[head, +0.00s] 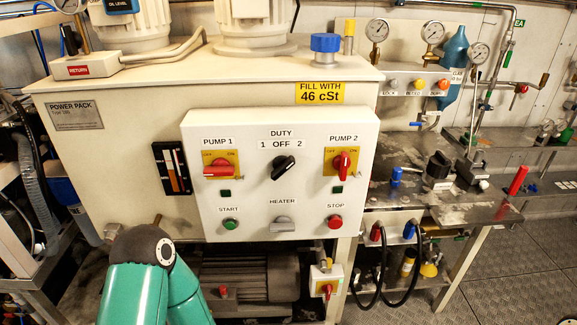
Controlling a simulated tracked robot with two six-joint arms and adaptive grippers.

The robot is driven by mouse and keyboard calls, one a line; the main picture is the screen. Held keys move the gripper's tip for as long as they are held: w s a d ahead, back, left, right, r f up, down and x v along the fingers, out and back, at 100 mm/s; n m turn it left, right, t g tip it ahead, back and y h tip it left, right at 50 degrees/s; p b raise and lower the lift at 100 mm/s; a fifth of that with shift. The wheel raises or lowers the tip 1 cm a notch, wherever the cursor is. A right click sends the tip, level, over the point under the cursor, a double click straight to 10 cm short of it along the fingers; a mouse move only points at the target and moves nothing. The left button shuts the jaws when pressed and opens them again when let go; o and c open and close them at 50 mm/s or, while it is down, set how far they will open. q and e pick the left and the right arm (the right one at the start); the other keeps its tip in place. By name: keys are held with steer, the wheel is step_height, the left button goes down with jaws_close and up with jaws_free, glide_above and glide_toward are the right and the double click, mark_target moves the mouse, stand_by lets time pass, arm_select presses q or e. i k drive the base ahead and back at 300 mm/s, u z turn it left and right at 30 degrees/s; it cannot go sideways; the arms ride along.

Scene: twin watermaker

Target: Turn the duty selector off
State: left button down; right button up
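The duty selector (283,167) is a black knob on the white control panel (320,215), under the label DUTY with 1, OFF and 2. Its bar is slanted, with the upper end leaning right towards 2, not upright under OFF. Nothing touches it. A teal link of my arm shows at the lower left, below the panel. Neither gripper is in view.
Pump 1 (219,167) and pump 2 (342,163) red switches flank the selector. Below are the green start button (230,224), grey heater knob (282,224) and red stop button (335,222). The space before the panel is clear. A workbench (440,205) stands right.

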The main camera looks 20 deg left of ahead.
mark_target(282, 163)
steer(key=z, duration=0.45)
steer(key=k, duration=0.9)
steer(key=u, duration=1.05)
steer(key=i, duration=1)
steer(key=z, duration=0.05)
